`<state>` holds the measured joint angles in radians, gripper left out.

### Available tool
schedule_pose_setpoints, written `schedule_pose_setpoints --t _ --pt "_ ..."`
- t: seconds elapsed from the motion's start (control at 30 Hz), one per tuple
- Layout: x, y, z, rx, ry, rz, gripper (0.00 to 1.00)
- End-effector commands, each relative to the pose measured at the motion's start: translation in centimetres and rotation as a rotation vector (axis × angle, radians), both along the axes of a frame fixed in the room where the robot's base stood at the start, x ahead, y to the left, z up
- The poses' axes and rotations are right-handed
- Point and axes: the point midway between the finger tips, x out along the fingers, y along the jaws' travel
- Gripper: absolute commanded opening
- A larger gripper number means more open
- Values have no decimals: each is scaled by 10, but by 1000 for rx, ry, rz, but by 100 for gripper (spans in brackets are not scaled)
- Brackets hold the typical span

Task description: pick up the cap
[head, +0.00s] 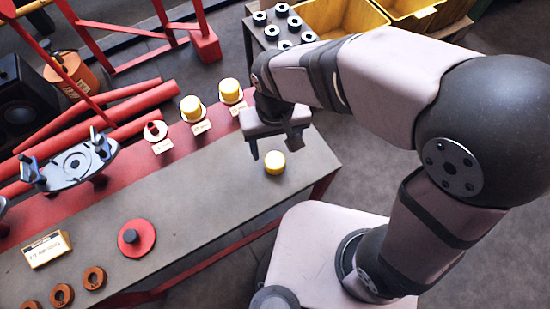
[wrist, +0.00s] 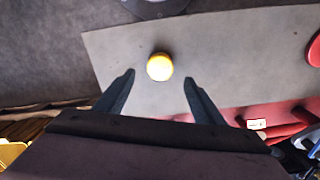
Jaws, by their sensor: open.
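A yellow cap (head: 275,162) stands on the grey bench top near its right end. It also shows in the wrist view (wrist: 160,67), ahead of the fingertips and roughly centred between them. My gripper (head: 274,150) is open and empty above the bench, just above and behind the cap in the head view. In the wrist view its two dark fingers (wrist: 158,78) are spread apart. The fingers do not appear to touch the cap. Two more yellow caps, a left one (head: 191,107) and a right one (head: 230,90), sit on the red ledge at the back.
The grey bench (head: 190,215) is clear around the cap. A red disc with a dark knob (head: 136,237) lies further left, with brown rings (head: 94,278) and a label block (head: 47,249). A blue-grey fixture (head: 70,167) stands at the far left.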

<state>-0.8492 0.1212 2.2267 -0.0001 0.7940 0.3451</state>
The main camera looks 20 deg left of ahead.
Motion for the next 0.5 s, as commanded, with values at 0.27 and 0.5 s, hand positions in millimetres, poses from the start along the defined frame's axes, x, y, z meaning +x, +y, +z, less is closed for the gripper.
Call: schedule_pose_setpoints --t 0.27,0.5 --pt "0 -1 -21 0 1 -4 63" --pt "0 -1 -29 -2 1 -4 63"
